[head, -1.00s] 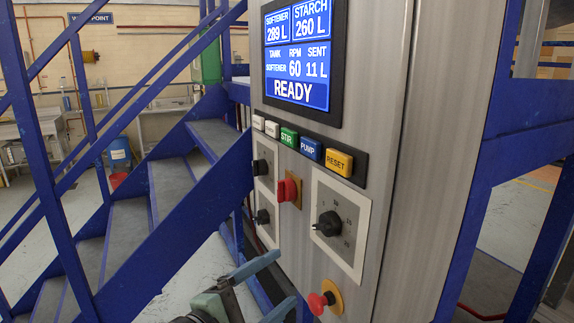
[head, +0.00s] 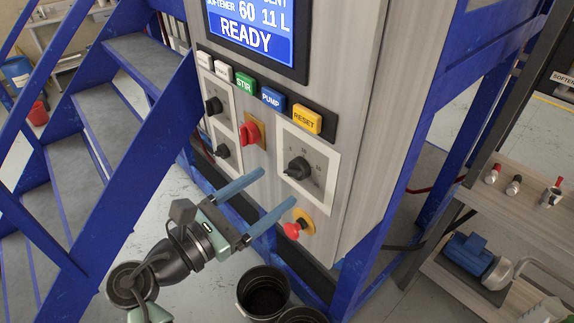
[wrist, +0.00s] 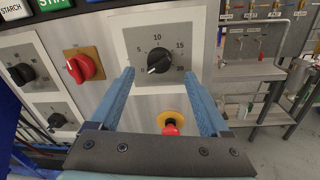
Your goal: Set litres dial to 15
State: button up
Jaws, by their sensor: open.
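The litres dial (head: 298,168) is a black knob on a grey, white-framed plate on the steel control panel. In the wrist view the dial (wrist: 159,62) has the marks 5, 10, 15 and 20 around it. Its pointer seems to face lower left, below the 5. My gripper (head: 277,187) is open and empty, its blue fingers pointing at the panel just below and left of the dial in the head view. In the wrist view my gripper (wrist: 158,75) has one finger on each side of the dial's lower part in the picture, seemingly short of it.
A red mushroom button (head: 297,228) sits below the dial, close to the fingers. A red switch (head: 250,134) and smaller black knobs (head: 213,106) are to the left. The yellow RESET button (head: 307,119) is above. A dark bucket (head: 263,292) stands on the floor below.

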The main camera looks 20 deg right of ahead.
aim_at(290, 175)
jog(key=p+x, duration=0.1)
jog(key=x, duration=0.4)
jog(key=shift+d, duration=0.15)
grip_shut()
